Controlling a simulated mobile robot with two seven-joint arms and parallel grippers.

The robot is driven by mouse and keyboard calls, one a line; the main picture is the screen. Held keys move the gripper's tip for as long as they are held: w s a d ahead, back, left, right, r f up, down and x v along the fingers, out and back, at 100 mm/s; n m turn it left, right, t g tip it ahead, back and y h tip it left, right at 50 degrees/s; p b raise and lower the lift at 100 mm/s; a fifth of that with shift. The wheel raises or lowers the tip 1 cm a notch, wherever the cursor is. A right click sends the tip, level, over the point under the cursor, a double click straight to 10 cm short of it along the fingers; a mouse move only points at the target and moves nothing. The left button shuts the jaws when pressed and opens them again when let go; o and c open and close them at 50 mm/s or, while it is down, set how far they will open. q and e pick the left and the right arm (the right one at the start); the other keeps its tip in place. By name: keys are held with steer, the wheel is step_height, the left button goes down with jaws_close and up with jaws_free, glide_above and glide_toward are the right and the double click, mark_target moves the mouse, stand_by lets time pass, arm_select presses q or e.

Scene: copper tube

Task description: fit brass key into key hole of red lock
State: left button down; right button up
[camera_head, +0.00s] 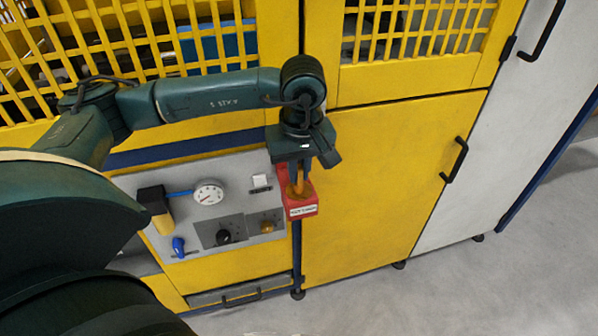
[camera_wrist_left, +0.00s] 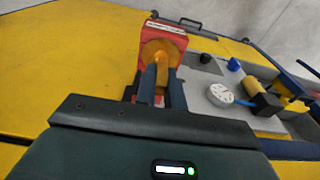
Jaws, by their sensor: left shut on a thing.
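The red lock (camera_head: 303,209) with a white label is on the yellow machine front, at the right edge of the grey panel. In the left wrist view the red lock (camera_wrist_left: 174,35) is straight ahead, with a round brass-coloured part (camera_wrist_left: 158,50) against its face. My left gripper (camera_head: 298,186) is right at the lock, its fingers pointing at it. In the wrist view my left gripper (camera_wrist_left: 162,88) is shut on the brass key (camera_wrist_left: 162,74), seen between the fingers. I cannot tell whether the key's tip is inside the key hole. My right gripper is not in view.
The grey panel (camera_head: 165,185) beside the lock carries a white gauge (camera_head: 208,193), a black knob (camera_head: 224,237), a blue handle (camera_head: 179,246) and a black-and-yellow part (camera_head: 156,208). A black door handle (camera_head: 454,160) projects at right. The floor (camera_head: 440,290) in front is clear.

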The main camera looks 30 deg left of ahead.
arm_select(q)
steer(key=shift+f, duration=0.45)
steer(key=shift+f, duration=0.1)
steer(key=shift+f, duration=0.15)
steer(key=c, duration=1.5)
jaws_free()
